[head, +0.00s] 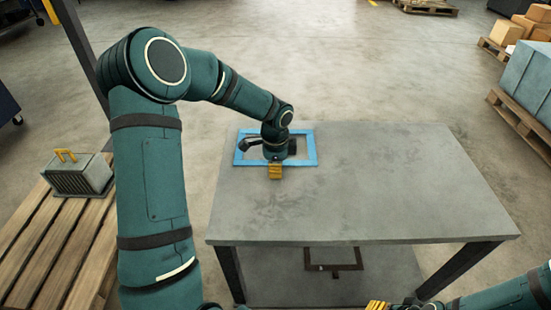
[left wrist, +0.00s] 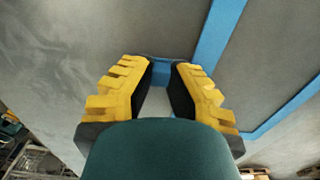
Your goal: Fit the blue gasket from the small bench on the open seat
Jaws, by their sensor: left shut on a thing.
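The blue gasket (head: 311,147) is a thin rectangular frame at the far left corner of the small grey bench (head: 380,190). It looks flat on the top; whether it touches cannot be told. My left gripper (head: 275,171) is over its near side, shut on that strip. In the left wrist view a blue piece of the gasket (left wrist: 213,45) runs past the yellow fingers (left wrist: 160,85), and blue shows between their tips. My right gripper (head: 378,305) shows only as yellow fingers at the bottom edge. I cannot make out the open seat.
A finned grey part with a yellow handle (head: 80,176) sits on a wooden pallet (head: 45,235) at left. Boxes on pallets stand at right. The rest of the benchtop is clear.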

